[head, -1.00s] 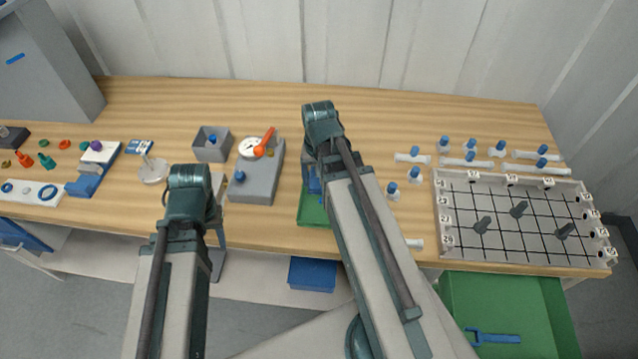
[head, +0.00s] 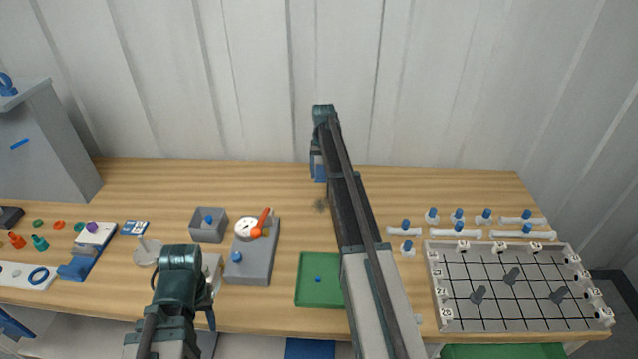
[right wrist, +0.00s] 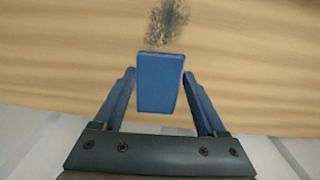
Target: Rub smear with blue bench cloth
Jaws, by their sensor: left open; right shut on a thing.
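The dark speckled smear (head: 320,206) lies on the wooden bench (head: 250,178); it also shows at the top of the right wrist view (right wrist: 168,20). My right gripper (head: 318,164) is shut on the blue bench cloth (right wrist: 160,85), a block-like blue piece between its two fingers. The cloth is near the bench's back edge, just beyond the smear in the head view. Whether the cloth touches the bench I cannot tell. My left gripper (head: 208,300) is low at the bench's front left, empty, its fingers partly hidden by its wrist.
A green tray (head: 306,296) lies at the front middle, partly behind my right arm. A grey box with a dial (head: 250,262) and a small grey bin (head: 207,232) stand to the left. White tubes and a gridded board (head: 508,325) are at the right. A wall stands behind the bench.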

